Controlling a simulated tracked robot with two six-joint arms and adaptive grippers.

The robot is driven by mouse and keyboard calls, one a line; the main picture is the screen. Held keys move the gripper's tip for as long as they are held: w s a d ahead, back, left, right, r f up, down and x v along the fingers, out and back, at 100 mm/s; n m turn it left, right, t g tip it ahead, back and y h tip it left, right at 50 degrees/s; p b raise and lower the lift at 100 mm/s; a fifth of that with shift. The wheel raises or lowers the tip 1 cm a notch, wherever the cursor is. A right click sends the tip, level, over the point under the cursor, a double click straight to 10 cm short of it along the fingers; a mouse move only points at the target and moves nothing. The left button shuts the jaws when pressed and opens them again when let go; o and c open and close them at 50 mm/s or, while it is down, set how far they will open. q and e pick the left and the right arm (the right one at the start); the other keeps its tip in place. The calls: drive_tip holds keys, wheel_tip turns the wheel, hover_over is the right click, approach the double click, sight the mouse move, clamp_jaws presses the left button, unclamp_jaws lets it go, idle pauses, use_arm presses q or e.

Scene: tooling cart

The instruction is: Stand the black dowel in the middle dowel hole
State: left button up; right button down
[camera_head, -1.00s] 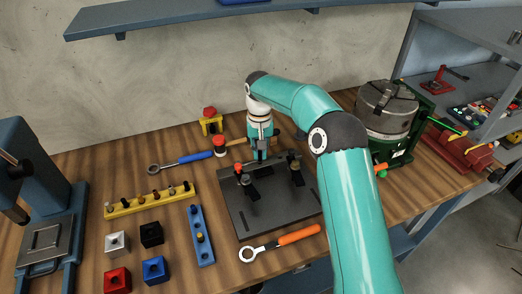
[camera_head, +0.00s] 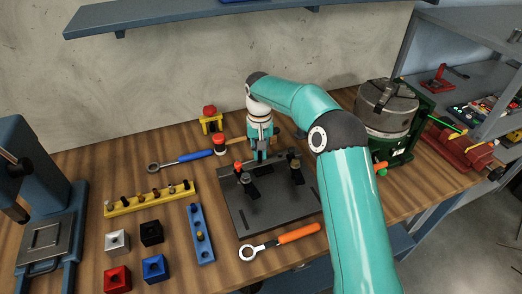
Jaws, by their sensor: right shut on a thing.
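My right gripper (camera_head: 262,154) points down at the back edge of the dark fixture plate (camera_head: 270,208), between its two clamps. It is shut on a small dark piece that I take to be the black dowel; the fingers mostly hide it. I cannot tell whether the piece touches the plate, and no dowel hole can be made out under the gripper. A yellow rack (camera_head: 150,200) with several small pegs lies to the left. A blue strip (camera_head: 203,246) with several small fittings lies between rack and plate. My left gripper is not in view.
An orange-handled wrench (camera_head: 297,233) lies at the plate's front edge, a blue-handled one (camera_head: 194,156) behind it to the left. Several coloured blocks, including a red one (camera_head: 117,279), stand at front left. A green-based chuck (camera_head: 388,108) stands at right. A shelf (camera_head: 200,18) hangs above.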

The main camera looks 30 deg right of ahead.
drive_tip(key=shift+f, duration=0.6)
idle(1.6)
drive_tip(key=c, duration=0.7)
unclamp_jaws()
drive_tip(key=shift+r, duration=0.1)
drive_tip(key=shift+r+p, duration=2.55)
drive_tip(key=shift+r, duration=0.4)
drive_tip(key=shift+f, duration=0.1)
